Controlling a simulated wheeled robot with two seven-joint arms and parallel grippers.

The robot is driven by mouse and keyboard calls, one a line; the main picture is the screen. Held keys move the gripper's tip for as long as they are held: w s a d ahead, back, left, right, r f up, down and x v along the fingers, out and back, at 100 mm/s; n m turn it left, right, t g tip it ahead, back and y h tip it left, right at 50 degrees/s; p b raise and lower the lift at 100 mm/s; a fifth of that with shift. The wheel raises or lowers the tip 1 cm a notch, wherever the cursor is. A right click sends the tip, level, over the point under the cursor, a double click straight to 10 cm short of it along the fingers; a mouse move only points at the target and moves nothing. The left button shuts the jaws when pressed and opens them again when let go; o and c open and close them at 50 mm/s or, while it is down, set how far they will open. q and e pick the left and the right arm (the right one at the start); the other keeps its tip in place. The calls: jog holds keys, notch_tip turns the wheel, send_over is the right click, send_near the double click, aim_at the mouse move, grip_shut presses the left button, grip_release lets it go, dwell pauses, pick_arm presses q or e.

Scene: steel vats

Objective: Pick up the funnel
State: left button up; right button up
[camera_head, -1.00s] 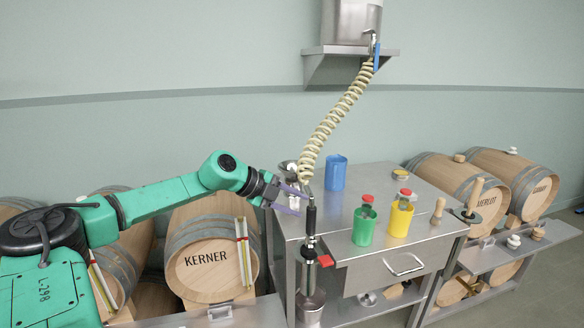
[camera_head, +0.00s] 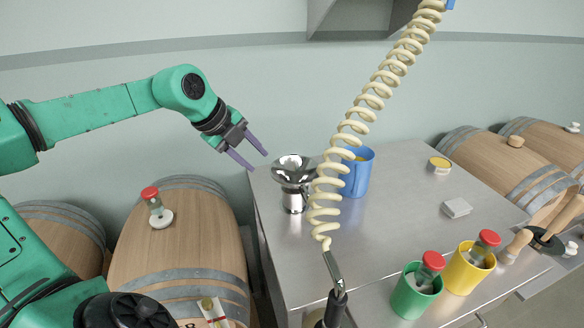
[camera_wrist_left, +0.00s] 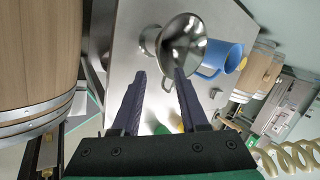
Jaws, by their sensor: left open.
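The funnel (camera_head: 293,168) is shiny metal with a wide bowl. In the head view it sits on a small metal holder (camera_head: 293,202) at the left side of the steel table (camera_head: 375,225). My left gripper (camera_head: 256,161) is open and empty, up and to the left of the funnel in that view, apart from it. In the left wrist view the funnel (camera_wrist_left: 184,42) shows just beyond the spread fingers (camera_wrist_left: 160,78), nearer the right finger. My right gripper is not in view.
A cream coiled hose (camera_head: 352,128) hangs just right of the funnel. A blue jug (camera_head: 358,172) stands behind it. Green (camera_head: 410,300) and yellow (camera_head: 462,275) cups hold red-capped bottles at the front. Barrels (camera_head: 175,250) lie left of the table.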

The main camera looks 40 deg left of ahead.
aim_at(278, 180)
pick_arm(q)
jog(key=p+x, duration=0.1)
jog(key=x, duration=0.1)
jog(key=d+p+x, duration=0.1)
jog(key=x, duration=0.2)
jog(key=p+x, duration=0.1)
jog(key=x, duration=0.2)
jog(key=shift+s+d, duration=0.15)
jog(key=shift+p+x, duration=1.2)
jog(key=shift+p, duration=0.05)
jog(key=shift+p+x, duration=0.35)
jog(key=shift+x, duration=0.65)
jog(key=shift+w+f, duration=0.3)
jog(key=shift+f, duration=0.05)
jog(key=shift+s, duration=0.1)
grip_shut()
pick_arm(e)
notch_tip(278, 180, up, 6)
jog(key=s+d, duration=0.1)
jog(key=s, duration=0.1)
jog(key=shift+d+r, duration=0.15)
